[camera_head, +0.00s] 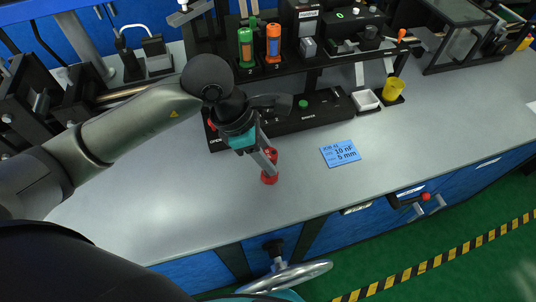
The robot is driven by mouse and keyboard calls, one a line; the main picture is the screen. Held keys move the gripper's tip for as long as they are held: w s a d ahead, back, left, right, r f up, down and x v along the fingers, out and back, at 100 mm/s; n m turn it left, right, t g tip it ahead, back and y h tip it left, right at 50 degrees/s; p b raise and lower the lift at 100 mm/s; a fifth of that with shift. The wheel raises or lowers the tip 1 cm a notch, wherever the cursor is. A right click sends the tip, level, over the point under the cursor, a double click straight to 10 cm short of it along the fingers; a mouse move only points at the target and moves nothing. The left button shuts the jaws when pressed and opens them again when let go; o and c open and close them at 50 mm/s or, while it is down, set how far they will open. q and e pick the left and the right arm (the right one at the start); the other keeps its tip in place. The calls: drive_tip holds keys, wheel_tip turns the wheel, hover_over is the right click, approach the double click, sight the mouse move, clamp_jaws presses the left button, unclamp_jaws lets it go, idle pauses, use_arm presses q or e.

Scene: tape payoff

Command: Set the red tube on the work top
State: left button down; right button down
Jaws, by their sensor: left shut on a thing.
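The red tube (269,178) is upright at the fingertips of my left gripper (270,158). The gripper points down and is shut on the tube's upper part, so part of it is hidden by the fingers. The tube's lower end is at or just above the grey work top (210,225); I cannot tell whether it touches. My right gripper is not in view.
A blue card (340,153) lies on the work top to the right. A green tube (246,47) and an orange tube (273,43) stand in a rack behind. A white tray (365,100) and a yellow cup (393,89) are at the back right. The front middle is clear.

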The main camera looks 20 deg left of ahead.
use_arm(q)
drive_tip(key=shift+f, duration=0.1)
drive_tip(key=c, duration=0.5)
unclamp_jaws()
drive_tip(key=p+v, duration=0.1)
drive_tip(key=v, duration=1.1)
drive_tip(key=shift+d+r, duration=0.1)
drive_tip(key=shift+r, duration=0.15)
